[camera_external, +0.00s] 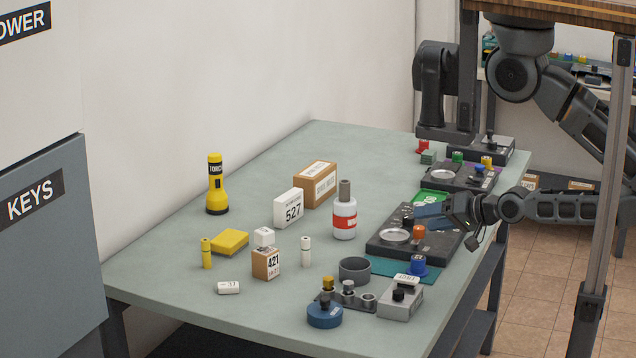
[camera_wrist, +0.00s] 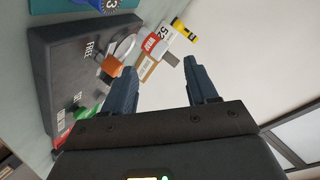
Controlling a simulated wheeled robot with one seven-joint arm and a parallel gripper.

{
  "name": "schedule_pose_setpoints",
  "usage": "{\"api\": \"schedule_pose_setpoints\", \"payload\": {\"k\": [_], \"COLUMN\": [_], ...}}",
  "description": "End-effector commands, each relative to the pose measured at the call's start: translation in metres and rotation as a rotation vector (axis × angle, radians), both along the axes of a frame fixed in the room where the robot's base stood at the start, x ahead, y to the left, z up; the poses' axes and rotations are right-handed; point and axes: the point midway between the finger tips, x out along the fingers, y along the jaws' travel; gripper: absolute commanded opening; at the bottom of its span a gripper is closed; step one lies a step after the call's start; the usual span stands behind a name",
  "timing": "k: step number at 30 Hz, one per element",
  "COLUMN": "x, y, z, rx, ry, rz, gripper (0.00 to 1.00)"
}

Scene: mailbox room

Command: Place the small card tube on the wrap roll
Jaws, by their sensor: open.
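The wrap roll (camera_external: 344,226) is a white upright cylinder with a red label, standing mid-table. A short grey-brown card tube (camera_external: 345,190) stands upright on top of it; how deep it sits in the roll I cannot tell. The roll's red label (camera_wrist: 152,44) also shows in the wrist view, beyond my fingers. My gripper (camera_external: 418,213) is open and empty, right of the roll and above the dark control panel. In the wrist view its two blue-grey fingers (camera_wrist: 160,66) are spread apart, with nothing between them.
The dark panel (camera_external: 385,247) with an orange knob (camera_external: 418,232) lies below my gripper. A white 527 box (camera_external: 289,208), brown box (camera_external: 316,185) and yellow torch (camera_external: 216,184) stand behind the roll. A grey ring (camera_external: 355,271) is in front.

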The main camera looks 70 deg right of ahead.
Motion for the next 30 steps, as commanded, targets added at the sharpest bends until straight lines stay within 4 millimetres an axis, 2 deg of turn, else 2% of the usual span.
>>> {"api": "schedule_pose_setpoints", "payload": {"k": [1,6,10,15,30], "x": [-0.014,-0.045,-0.058,-0.063,-0.062], "y": [0.011,0.041,0.055,0.061,0.060], "z": [0.002,0.017,0.027,0.031,0.031], "rx": [-0.124,-0.519,-0.696,-0.772,-0.772], "ry": [0.009,-0.010,-0.030,-0.042,-0.041], "rz": [0.062,0.247,0.326,0.358,0.357], "gripper": [0.58,0.58,0.58,0.58,0.58]}}
